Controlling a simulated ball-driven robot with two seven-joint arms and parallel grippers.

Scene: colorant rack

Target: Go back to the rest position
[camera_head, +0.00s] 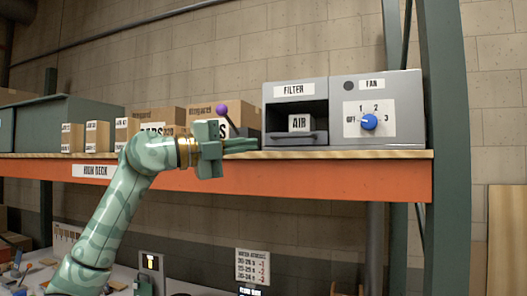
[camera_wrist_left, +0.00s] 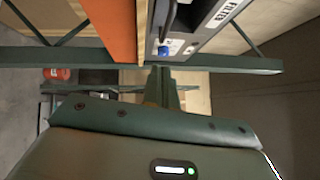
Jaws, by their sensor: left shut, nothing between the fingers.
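My left arm reaches up from the lower left in the head view. Its gripper (camera_head: 242,147) is level with the high deck shelf (camera_head: 300,175), in front of the cartons and left of the filter unit. The fingers are shut and empty, pointing right. In the left wrist view the closed fingers (camera_wrist_left: 163,85) point toward the shelf and the blue knob (camera_wrist_left: 163,50). I cannot tell whether the gripper touches the shelf edge. My right gripper is in neither view.
A grey filter box (camera_head: 294,90) with an AIR block (camera_head: 301,123) inside stands beside the fan panel (camera_head: 400,90) with its blue dial (camera_head: 369,122). A purple ball (camera_head: 221,110) shows behind my gripper. A green post (camera_head: 447,150) stands right. A cluttered bench lies below.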

